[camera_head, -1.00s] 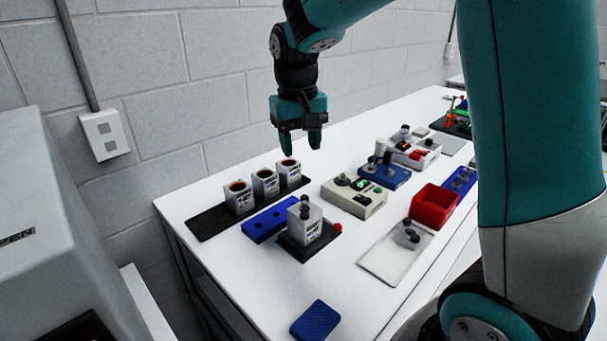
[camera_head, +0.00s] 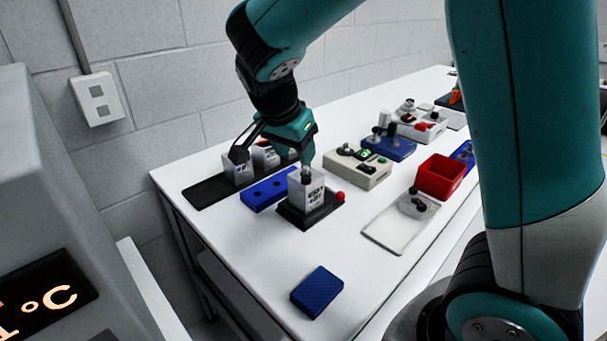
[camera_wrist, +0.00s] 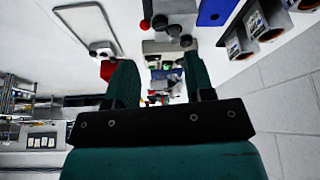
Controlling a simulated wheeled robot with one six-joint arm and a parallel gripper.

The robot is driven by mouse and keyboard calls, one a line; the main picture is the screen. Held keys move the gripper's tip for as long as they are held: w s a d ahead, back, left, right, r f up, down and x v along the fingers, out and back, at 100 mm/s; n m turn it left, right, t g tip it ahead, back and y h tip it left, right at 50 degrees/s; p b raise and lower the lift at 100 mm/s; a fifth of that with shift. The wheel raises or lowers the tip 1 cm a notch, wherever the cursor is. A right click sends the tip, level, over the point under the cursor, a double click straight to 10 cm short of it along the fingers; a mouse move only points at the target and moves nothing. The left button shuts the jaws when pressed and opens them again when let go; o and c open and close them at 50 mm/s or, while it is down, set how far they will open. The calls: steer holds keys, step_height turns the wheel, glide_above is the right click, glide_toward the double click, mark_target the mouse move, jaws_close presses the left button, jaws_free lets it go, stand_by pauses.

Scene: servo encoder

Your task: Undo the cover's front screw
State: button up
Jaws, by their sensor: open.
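The grey servo (camera_head: 308,198) with printed labels stands upright in a black holder (camera_head: 291,215) that has a red knob (camera_head: 340,196) on its right side. A dark screw head (camera_head: 306,179) shows on top of its cover. Another is hidden behind my gripper in the head view. My gripper (camera_head: 306,166) points down right above the cover, its fingers close to the screw. In the wrist view my gripper (camera_wrist: 161,66) has its fingers apart with nothing clearly between them. Several dark knobs (camera_wrist: 173,30) show beyond the fingertips there. I cannot tell whether a finger touches the screw.
A blue block with holes (camera_head: 268,194) and a black rack (camera_head: 208,190) of similar units stand behind left. A beige button box (camera_head: 358,170), a red bin (camera_head: 441,177) and a pale tray (camera_head: 385,235) with dark knobs lie right. A blue pad (camera_head: 318,291) lies in front.

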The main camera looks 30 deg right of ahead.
mark_target(307, 178)
steer(key=x, duration=0.8)
steer(key=shift+d+f, duration=0.1)
steer(key=shift+c, duration=0.5)
jaws_close()
steer(key=shift+n, duration=0.3)
steer(key=n+t, duration=0.1)
steer(key=n, duration=0.1)
steer(key=n+t+y+b, duration=0.1)
steer(key=n, duration=0.2)
steer(key=shift+s+d, duration=0.15)
steer(key=n+y, duration=0.1)
steer(key=n, duration=0.2)
steer(key=n+y, duration=0.1)
steer(key=n, duration=0.2)
steer(key=shift+s+d+n+t+y, duration=0.1)
steer(key=shift+d+n+t+y, duration=0.1)
steer(key=shift+n+t+y, duration=0.15)
steer(key=shift+n, duration=0.25)
